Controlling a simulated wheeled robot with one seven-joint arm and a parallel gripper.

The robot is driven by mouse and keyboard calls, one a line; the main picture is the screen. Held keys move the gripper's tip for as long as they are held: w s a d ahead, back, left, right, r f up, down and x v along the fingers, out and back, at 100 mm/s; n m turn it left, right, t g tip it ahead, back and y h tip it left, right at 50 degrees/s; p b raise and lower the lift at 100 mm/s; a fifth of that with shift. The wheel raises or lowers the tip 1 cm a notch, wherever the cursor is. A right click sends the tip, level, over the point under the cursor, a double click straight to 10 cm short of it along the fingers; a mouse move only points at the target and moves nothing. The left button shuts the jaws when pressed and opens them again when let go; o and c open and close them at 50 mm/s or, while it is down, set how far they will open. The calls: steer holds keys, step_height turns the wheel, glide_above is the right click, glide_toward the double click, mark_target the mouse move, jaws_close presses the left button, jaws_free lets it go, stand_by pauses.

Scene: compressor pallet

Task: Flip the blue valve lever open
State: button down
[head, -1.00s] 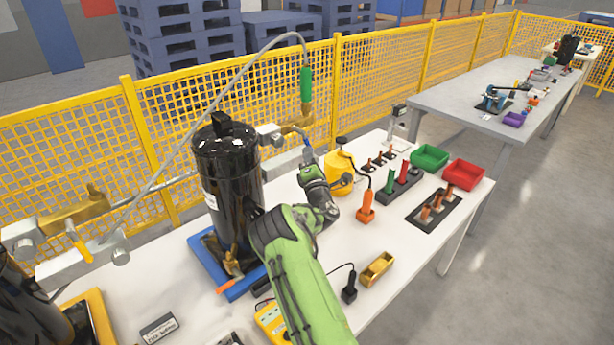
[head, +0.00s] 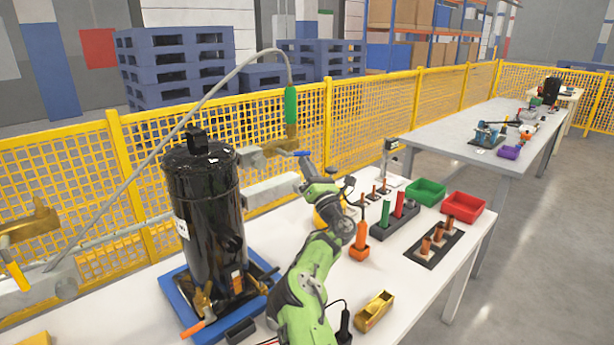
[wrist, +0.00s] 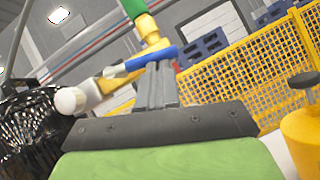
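The blue valve lever (head: 302,153) shows in the head view just above my gripper's end, by the brass fitting (head: 291,135) under the green hose grip. In the wrist view the blue lever (wrist: 152,58) runs across the middle, slanting up to the right, beside a yellow fitting (wrist: 147,27). My gripper (wrist: 158,66) has its two grey fingers pressed together, pointing up at the lever's underside. The fingertips overlap the lever's lower edge in the picture; whether they touch it I cannot tell. In the head view the fingertips are too small to make out.
A black compressor tank (head: 205,225) stands on a blue pallet (head: 180,300) left of my arm. A yellow canister (wrist: 303,140) is at the right in the wrist view. Green (head: 426,191) and red (head: 463,207) bins sit right. A yellow mesh fence (head: 360,115) runs behind.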

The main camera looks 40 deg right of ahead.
steer(key=shift+d+r, duration=0.25)
steer(key=shift+r, duration=0.25)
steer(key=shift+d+r, duration=0.1)
steer(key=shift+r, duration=0.15)
